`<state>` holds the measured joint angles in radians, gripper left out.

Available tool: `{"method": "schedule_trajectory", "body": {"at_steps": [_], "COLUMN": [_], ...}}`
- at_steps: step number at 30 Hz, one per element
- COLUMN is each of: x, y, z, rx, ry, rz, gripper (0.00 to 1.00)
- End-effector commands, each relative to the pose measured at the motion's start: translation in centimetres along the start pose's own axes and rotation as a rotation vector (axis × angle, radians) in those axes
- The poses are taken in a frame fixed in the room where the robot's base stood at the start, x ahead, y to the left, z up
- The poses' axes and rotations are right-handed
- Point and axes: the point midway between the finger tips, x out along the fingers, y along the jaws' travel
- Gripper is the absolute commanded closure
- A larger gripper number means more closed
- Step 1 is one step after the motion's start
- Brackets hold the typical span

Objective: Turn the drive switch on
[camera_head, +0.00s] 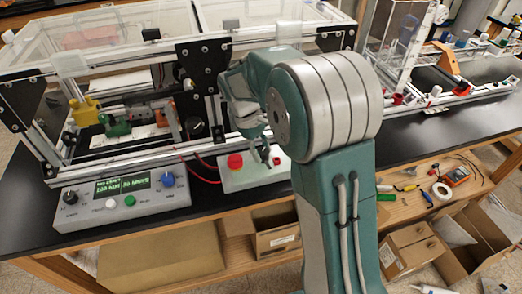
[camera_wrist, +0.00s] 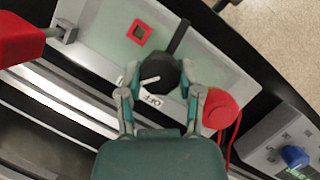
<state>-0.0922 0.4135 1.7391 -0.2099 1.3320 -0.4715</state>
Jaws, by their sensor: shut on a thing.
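The drive switch (camera_wrist: 163,74) is a black rotary knob with a long black lever and a white pointer line, on a pale green and grey panel (camera_head: 237,183). In the wrist view the lever points up and right, and a white OFF label (camera_wrist: 152,101) lies close to the knob. My gripper (camera_wrist: 160,76) has a finger on each side of the knob and is shut on it. In the head view my gripper (camera_head: 265,153) reaches down to the panel, and my arm hides part of it.
A red mushroom button (camera_wrist: 220,108) sits beside the right finger; it also shows in the head view (camera_head: 235,161). A red square piece (camera_wrist: 139,31) is on the same panel. A grey control box (camera_head: 125,202) with display and knobs stands left. The extrusion frame (camera_head: 120,155) rises behind.

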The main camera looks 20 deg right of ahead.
Motion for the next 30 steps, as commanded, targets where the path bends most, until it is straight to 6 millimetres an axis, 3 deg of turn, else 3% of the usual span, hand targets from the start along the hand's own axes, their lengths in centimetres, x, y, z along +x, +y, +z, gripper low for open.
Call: {"method": "schedule_trajectory", "body": {"at_steps": [9,25,26,27,28,30], "x": [0.13,0.16,0.16,0.16,0.15,0.12], "y": [-0.01,-0.02,-0.02,-0.02,-0.02,-0.01], "z": [-0.03,0.0,0.0,0.0,0.0,0.01], "rx": [0.109,0.131,0.131,0.131,0.13,0.13], "ry": [-0.001,-0.003,-0.003,-0.003,-0.002,-0.002], "rz": [-0.048,-0.057,-0.057,-0.057,-0.057,-0.056], "gripper": [1.0,1.0,0.49,0.31,0.19,0.19]}}
